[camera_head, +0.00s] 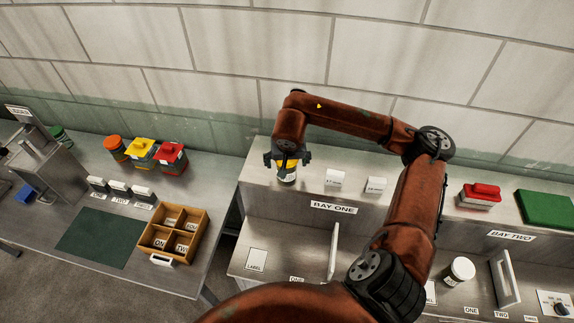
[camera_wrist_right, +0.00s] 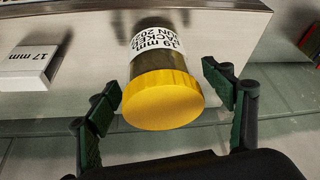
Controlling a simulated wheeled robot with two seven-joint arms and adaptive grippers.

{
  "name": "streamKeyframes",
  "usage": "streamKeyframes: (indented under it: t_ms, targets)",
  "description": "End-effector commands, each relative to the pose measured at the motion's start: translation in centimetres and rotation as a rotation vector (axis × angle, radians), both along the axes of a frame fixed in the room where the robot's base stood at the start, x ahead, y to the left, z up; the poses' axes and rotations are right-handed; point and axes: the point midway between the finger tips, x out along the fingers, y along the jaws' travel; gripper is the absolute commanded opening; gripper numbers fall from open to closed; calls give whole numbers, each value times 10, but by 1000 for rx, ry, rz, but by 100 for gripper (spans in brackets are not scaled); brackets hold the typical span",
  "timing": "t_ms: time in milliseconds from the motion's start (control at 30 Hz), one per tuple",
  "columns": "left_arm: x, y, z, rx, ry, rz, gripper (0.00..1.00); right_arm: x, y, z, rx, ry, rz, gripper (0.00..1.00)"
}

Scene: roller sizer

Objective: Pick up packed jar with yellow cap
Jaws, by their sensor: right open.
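The packed jar with yellow cap (camera_head: 287,176) stands on the raised steel ledge above the BAY ONE sign in the head view, partly hidden by my right gripper (camera_head: 287,157). In the right wrist view the jar (camera_wrist_right: 155,43) has a dark body and a white label reading "19 mm PACKED", with its ribbed yellow cap (camera_wrist_right: 163,100) towards the camera. My right gripper also shows there (camera_wrist_right: 165,90), open, with one finger on each side of the jar. Gaps show between both fingers and the jar. My left gripper is not in view.
White label blocks (camera_head: 335,178) stand right of the jar on the ledge. An upright divider (camera_head: 333,250) and a white-capped jar (camera_head: 459,271) are on the lower bench. A wooden sectioned box (camera_head: 200,237) and several coloured containers (camera_head: 171,156) occupy the left table.

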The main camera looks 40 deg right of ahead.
Motion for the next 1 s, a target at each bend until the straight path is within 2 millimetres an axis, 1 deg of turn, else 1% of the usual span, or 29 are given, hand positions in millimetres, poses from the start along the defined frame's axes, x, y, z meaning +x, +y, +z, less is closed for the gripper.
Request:
streamKeyframes:
  t_ms: [200, 1000]
  targets:
    - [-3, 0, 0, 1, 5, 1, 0, 0, 0, -1, 1, -1, 0, 75]
    - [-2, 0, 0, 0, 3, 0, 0, 0, 0, -1, 1, 0, 1, 20]
